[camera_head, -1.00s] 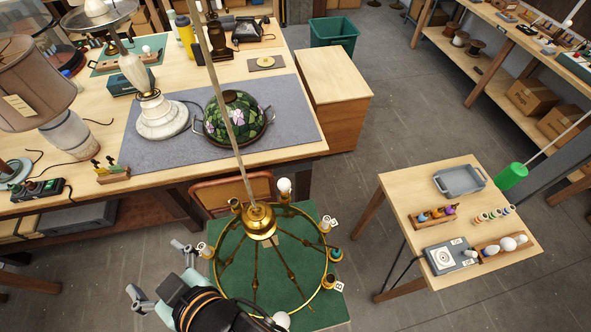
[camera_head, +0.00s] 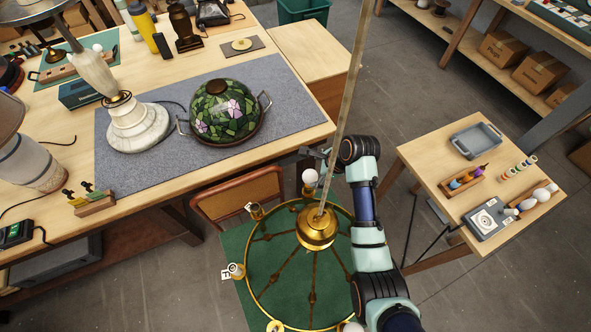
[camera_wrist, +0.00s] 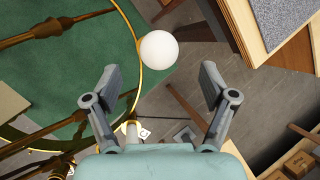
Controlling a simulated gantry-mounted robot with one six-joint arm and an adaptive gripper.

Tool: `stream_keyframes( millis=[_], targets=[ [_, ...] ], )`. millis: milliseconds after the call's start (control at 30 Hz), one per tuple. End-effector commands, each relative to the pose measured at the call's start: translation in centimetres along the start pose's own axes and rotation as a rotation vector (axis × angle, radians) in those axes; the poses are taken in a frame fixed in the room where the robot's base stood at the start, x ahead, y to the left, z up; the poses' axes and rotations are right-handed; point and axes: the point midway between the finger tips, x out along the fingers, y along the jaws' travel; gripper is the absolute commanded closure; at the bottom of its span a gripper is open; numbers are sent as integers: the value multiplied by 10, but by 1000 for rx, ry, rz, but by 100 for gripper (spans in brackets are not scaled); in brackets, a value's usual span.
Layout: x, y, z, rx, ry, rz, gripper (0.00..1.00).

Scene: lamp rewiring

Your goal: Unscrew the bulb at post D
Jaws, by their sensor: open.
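A brass ring chandelier (camera_head: 253,285) with several posts hangs over a green mat (camera_head: 236,250). A round white bulb (camera_head: 310,177) stands on the ring's far post; I cannot read that post's letter. My gripper (camera_head: 312,156) is just behind this bulb in the head view, partly hidden by the hanging rod. In the wrist view, my gripper (camera_wrist: 160,75) is open and empty, its fingers spread wide. The bulb (camera_wrist: 159,50) appears between and slightly beyond the fingertips, with no visible contact.
The chandelier's rod (camera_head: 345,110) rises close beside my arm. A wooden chair (camera_head: 240,197) and the workbench edge (camera_head: 270,155) lie behind the ring. A side table (camera_head: 420,165) with a grey tray (camera_head: 476,141) and spare bulbs stands to the right. Another bulb shows at the bottom edge, partly cut off.

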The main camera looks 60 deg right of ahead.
Motion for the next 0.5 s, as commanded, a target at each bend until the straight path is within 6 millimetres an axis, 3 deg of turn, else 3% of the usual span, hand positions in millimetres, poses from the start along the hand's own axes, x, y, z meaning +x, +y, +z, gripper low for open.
stream_keyframes(
  millis=[233, 500],
  targets=[
    [7, 0, -3, 13, 1, 3, 16],
    [54, 2, -3, 11, 3, 4, 16]
  ],
)
